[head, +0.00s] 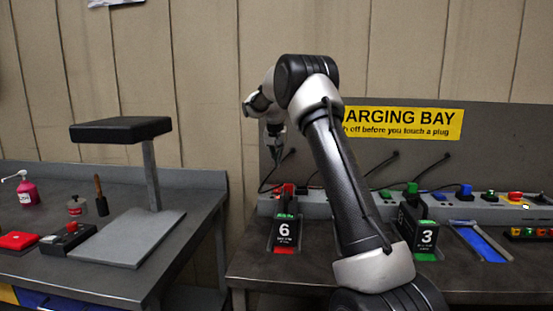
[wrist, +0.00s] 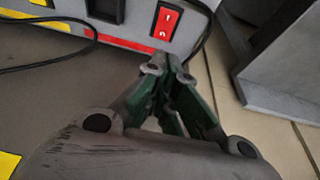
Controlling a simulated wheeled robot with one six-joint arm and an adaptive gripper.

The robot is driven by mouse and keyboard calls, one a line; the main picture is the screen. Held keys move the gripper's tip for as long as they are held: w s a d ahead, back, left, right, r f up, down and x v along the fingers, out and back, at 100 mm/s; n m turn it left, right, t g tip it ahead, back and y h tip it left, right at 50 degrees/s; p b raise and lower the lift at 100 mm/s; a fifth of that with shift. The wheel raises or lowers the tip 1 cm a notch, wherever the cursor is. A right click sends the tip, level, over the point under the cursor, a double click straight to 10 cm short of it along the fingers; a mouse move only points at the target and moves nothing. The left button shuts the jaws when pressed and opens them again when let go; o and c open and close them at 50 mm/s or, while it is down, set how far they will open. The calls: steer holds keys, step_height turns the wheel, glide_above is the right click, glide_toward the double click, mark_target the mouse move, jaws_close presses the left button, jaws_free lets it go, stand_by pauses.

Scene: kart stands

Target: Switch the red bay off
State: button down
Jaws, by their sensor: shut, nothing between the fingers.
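The red rocker switch (wrist: 166,21) sits on the face of the grey power strip (wrist: 130,27), above a red stripe (wrist: 120,42), in the wrist view. White marks show on it; I cannot tell which way it is rocked. My gripper (wrist: 168,65) is shut and empty, its tips just below the switch in the picture; I cannot tell whether they touch anything. In the head view my gripper (head: 274,130) points down above the strip's left end. There a red plug (head: 287,189) stands behind the black pack numbered 6 (head: 284,232).
A dark socket (wrist: 104,10) and a black cable (wrist: 45,62) lie left of the switch. Pack 3 (head: 427,238), an empty blue bay (head: 482,242) and green and blue plugs are farther right. A side bench with a stand (head: 120,130) is at left.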

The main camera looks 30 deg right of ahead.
mark_target(277, 188)
steer(key=x, duration=0.9)
steer(key=shift+s+a+f, duration=0.2)
steer(key=shift+s+f, duration=0.05)
steer(key=shift+f, duration=0.25)
steer(key=shift+w+d+f, duration=0.1)
steer(key=shift+f, duration=0.3)
steer(key=shift+s+a+r, duration=0.4)
steer(key=shift+s+a, duration=0.05)
steer(key=shift+s, duration=0.15)
